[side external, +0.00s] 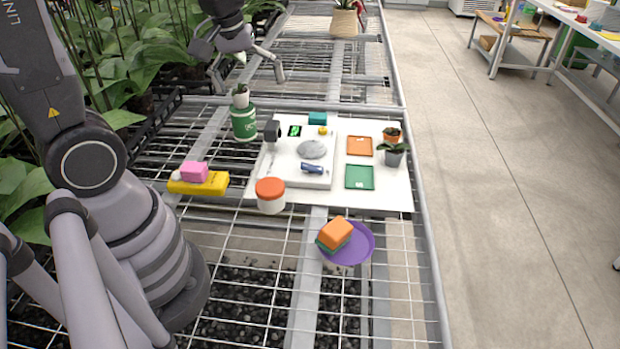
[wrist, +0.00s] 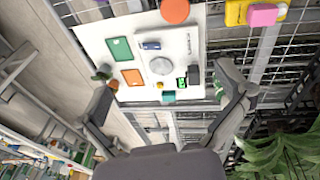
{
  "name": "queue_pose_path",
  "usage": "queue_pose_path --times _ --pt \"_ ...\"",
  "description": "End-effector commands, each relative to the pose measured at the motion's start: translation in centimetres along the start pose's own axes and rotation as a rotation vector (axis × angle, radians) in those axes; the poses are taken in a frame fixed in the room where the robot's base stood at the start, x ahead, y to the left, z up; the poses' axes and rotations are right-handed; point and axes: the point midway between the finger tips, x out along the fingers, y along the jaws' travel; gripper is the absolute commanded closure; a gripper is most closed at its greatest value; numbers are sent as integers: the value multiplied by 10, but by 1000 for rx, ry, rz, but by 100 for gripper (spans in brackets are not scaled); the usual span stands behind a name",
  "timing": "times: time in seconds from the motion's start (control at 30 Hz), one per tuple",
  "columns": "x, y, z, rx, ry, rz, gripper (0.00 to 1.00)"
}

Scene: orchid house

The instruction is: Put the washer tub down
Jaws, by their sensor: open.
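A white tub with an orange lid (side external: 270,195), which I take to be the washer tub, stands upright at the front left edge of the white board (side external: 395,197). Its round orange lid also shows at the top of the wrist view (wrist: 175,10). My gripper (side external: 247,78) is open and empty, raised well behind the tub and above a green bottle. In the wrist view its two fingers (wrist: 168,95) are spread wide with nothing between them. The tub is clear of the gripper.
The green bottle (side external: 244,124) stands under my gripper. A scale-like device (side external: 302,165), green and orange squares (side external: 359,177) and small pots (side external: 394,157) are on the board. Pink and yellow blocks (side external: 198,183) lie left. A purple plate (side external: 358,250) holds stacked blocks (side external: 335,232) in front.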

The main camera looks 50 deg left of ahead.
Motion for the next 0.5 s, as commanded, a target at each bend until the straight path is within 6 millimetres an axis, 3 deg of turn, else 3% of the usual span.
queue_pose_path --times 0.03,0.2,0.33,0.5 --pt "-26 -2 9 113 38 39 0" --pt "-87 -25 44 499 139 105 0" --pt "-111 -42 66 709 203 129 0" --pt "-122 -54 79 837 241 136 0"
